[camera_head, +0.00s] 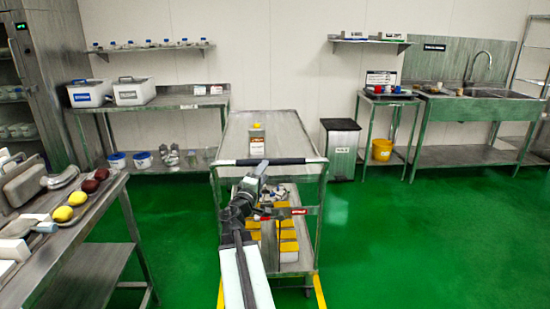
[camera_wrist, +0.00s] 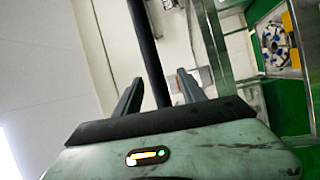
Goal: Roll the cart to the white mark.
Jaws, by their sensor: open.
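The cart (camera_head: 285,130) is a grey metal trolley with two decks, standing in the middle of the green floor. Its push handle (camera_head: 285,161) has a black grip and crosses the near end. My gripper (camera_head: 262,168) is at this handle, partly hidden by my own arm in the head view. In the wrist view my gripper (camera_wrist: 159,76) is open, and the dark handle bar (camera_wrist: 148,45) runs between its two fingers in the picture. I cannot tell whether they touch it. I cannot make out a white mark in either view.
Yellow floor lines (camera_head: 320,291) lie by the cart's near end. A bench (camera_head: 75,235) with fruit stands at left, a side table (camera_head: 170,103) behind. A grey bin (camera_head: 339,150), a yellow bucket (camera_head: 382,150) and a sink bench (camera_head: 470,110) stand at right. Floor at the right front is clear.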

